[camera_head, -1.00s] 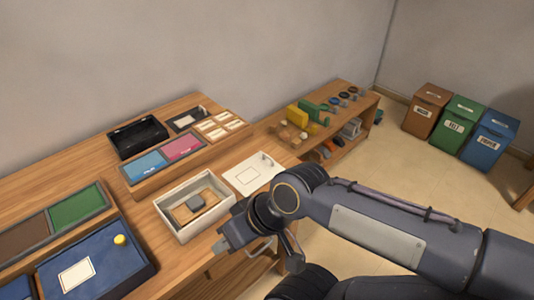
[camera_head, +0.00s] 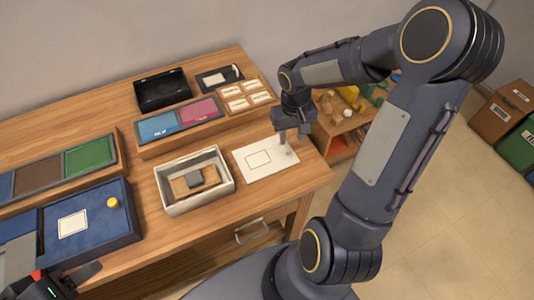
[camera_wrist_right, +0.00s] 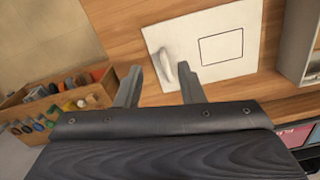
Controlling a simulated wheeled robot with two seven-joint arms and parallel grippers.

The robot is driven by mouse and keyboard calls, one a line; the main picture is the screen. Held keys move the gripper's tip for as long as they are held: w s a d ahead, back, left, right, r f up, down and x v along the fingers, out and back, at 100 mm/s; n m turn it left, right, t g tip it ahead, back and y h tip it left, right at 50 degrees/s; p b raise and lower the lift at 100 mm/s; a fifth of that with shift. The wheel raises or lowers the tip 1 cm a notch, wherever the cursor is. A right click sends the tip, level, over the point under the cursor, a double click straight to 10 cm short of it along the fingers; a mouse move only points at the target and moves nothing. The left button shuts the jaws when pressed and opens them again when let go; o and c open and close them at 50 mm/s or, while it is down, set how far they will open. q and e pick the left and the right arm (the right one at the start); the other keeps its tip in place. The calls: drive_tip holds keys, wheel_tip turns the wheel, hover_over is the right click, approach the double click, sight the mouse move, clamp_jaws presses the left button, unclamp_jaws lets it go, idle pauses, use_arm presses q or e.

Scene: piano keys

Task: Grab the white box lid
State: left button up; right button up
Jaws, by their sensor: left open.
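The white box lid (camera_head: 257,161) lies flat on the wooden table, right of the open white box (camera_head: 163,194). It bears a rectangular outline and a small raised handle near its right end. In the right wrist view the lid (camera_wrist_right: 222,73) shows its pale handle (camera_wrist_right: 167,61) close to the gap between my fingertips. My right gripper (camera_head: 292,138) is over the handle end of the lid, and its fingers (camera_wrist_right: 160,72) are apart with nothing held. Contact with the handle cannot be told. My left gripper (camera_head: 68,284) is open at the lower left corner, partly cut off.
The white box holds a wooden insert with a grey block (camera_head: 195,178). A blue tray (camera_head: 95,235) with a yellow knob stands at left. Pink and blue panels (camera_head: 201,112), a black box (camera_head: 163,89) and a card holder (camera_head: 247,95) stand behind.

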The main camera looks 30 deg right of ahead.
sight(288, 149)
drive_tip(key=f, duration=0.7)
drive_tip(key=shift+w, duration=0.35)
drive_tip(key=shift+c, duration=0.4)
clamp_jaws()
